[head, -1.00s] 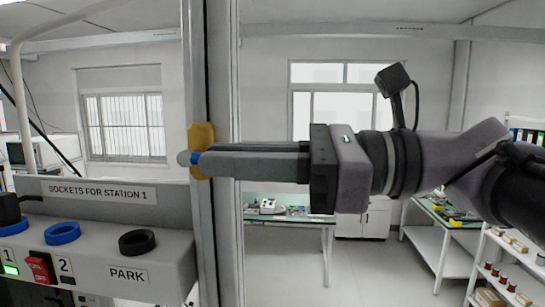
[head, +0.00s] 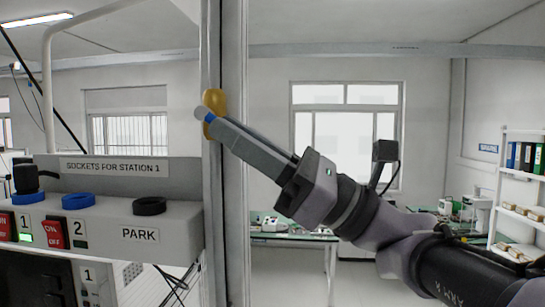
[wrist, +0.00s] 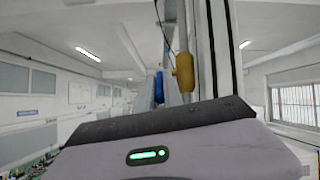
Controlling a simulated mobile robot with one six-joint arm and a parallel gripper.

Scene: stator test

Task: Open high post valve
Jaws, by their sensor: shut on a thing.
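The valve on the tall metal post has a yellow body (head: 219,98) and a blue part (head: 209,118) with a pale rounded end beside it. My gripper (head: 216,125) reaches up and left to the valve, with its long grey fingers shut on the blue part, just below and in front of the yellow body. In the wrist view the yellow body (wrist: 183,72) stands beside the post and the blue part (wrist: 158,87) is just left of it. The fingers hide much of the handle, so its exact angle cannot be told.
The grey post (head: 234,200) rises close by the socket panel (head: 115,222), which carries black and blue rings and red switches. A workbench (head: 285,238) and a shelf with binders (head: 525,190) stand farther back.

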